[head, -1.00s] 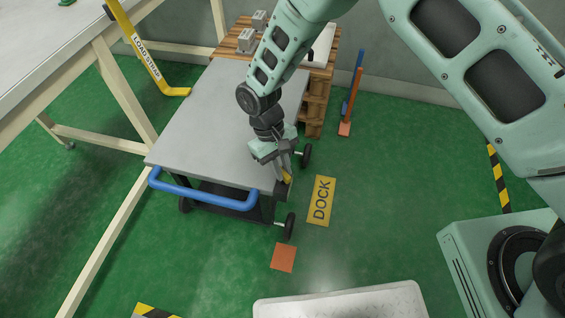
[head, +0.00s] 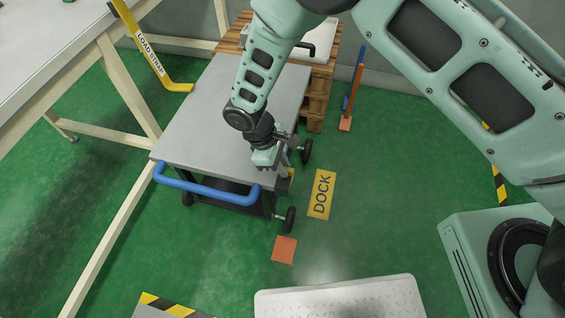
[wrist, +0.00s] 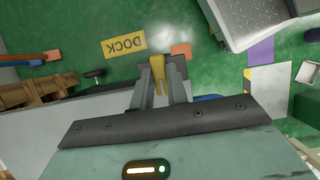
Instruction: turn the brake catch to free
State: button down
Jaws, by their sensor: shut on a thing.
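The grey-topped cart (head: 205,125) has a blue push handle (head: 207,188) at its near end and black wheels. The brake catch, a yellow lever (wrist: 158,68), is at the cart's right side near the front corner. My gripper (wrist: 159,80) is shut on it, with a finger on either side in the wrist view. In the head view my gripper (head: 284,170) points down beside the cart's edge and hides most of the catch. The catch's pivot and any marking on it are hidden.
A yellow DOCK plate (head: 321,195) and an orange square (head: 284,250) lie on the green floor right of the cart. A wooden pallet stack (head: 318,95) stands behind it.

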dwell(0.4)
jog(key=c, duration=1.4)
grip_release()
jog(key=shift+r, duration=0.15)
jog(key=p+v, duration=0.1)
jog(key=v, duration=1.6)
jog(key=shift+a+r, duration=0.1)
